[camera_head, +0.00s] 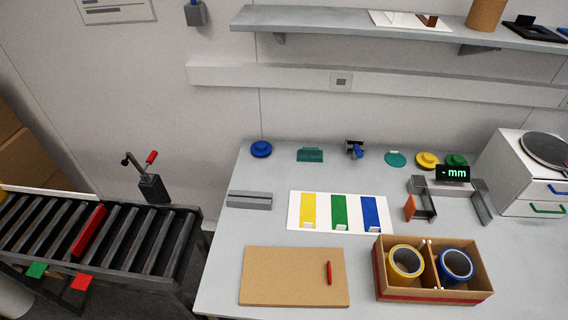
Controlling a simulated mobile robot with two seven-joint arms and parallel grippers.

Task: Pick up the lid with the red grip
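A flat tan rectangular board (285,277) lies on the table at the front left. A small red bar, the red grip (329,272), sits on its right part, running roughly front to back. This looks like the lid with the red grip. Nothing covers it, and it lies apart from the things around it. Neither of my grippers shows in the head view.
An open box (480,296) with a yellow and a blue tape roll stands right of the lid. Behind are a white sheet (296,222) with coloured strips and a grey rail (250,201). A roller conveyor (150,245) stands left, beyond a gap. Table left of the lid is clear.

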